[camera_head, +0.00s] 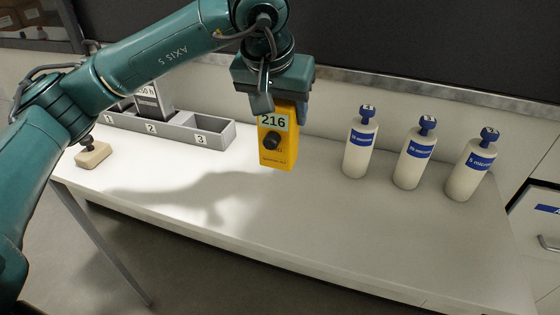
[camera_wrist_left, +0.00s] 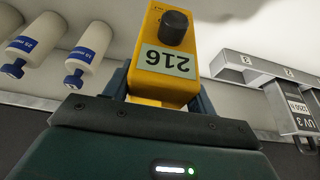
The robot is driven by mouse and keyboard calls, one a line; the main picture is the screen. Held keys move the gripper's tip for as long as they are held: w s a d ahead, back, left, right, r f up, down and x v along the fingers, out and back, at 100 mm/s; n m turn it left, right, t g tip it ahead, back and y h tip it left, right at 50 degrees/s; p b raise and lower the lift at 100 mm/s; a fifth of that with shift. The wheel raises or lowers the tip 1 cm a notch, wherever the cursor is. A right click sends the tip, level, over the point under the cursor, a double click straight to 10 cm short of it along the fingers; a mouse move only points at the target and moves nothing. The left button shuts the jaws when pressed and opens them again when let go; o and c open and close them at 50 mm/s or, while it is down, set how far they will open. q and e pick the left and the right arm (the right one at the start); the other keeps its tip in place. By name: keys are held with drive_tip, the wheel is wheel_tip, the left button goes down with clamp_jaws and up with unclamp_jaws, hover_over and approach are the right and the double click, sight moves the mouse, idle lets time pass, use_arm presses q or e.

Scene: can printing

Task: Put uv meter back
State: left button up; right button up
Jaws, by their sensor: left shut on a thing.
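The yellow UV meter (camera_head: 277,155), with a "216" display and a black knob, hangs upright in my left gripper (camera_head: 275,100). It looks to be held above the table, and its shadow lies to the left. In the left wrist view the meter (camera_wrist_left: 165,75) sits between the fingers of the shut left gripper (camera_wrist_left: 160,100). A grey holder (camera_head: 172,130) with slots numbered 1, 2 and 3 stands at the back left of the table. Slot 3 (camera_head: 212,131) looks empty. My right gripper is in neither view.
A dark unit marked "50 h" (camera_head: 153,100) stands in the holder. A beige block with a dark knob (camera_head: 93,155) lies at the table's left end. Three white bottles (camera_head: 360,148) with blue tops stand at the right. The white table's front middle (camera_head: 300,220) is clear.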

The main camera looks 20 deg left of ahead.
sight(280, 138)
use_arm(q)
wheel_tip(280, 138, down, 7)
drive_tip(key=shift+r, duration=0.1)
idle(0.3)
drive_tip(key=shift+f+b, duration=0.25)
drive_tip(key=shift+b, duration=0.1)
drive_tip(key=o, duration=1.2)
drive_tip(key=shift+r, duration=0.1)
drive_tip(key=shift+r+p, duration=0.2)
drive_tip(key=shift+p, duration=0.15)
drive_tip(key=shift+s+r, duration=0.1)
drive_tip(key=shift+r, duration=0.25)
drive_tip(key=v, duration=1.1)
drive_tip(key=shift+r, duration=0.1)
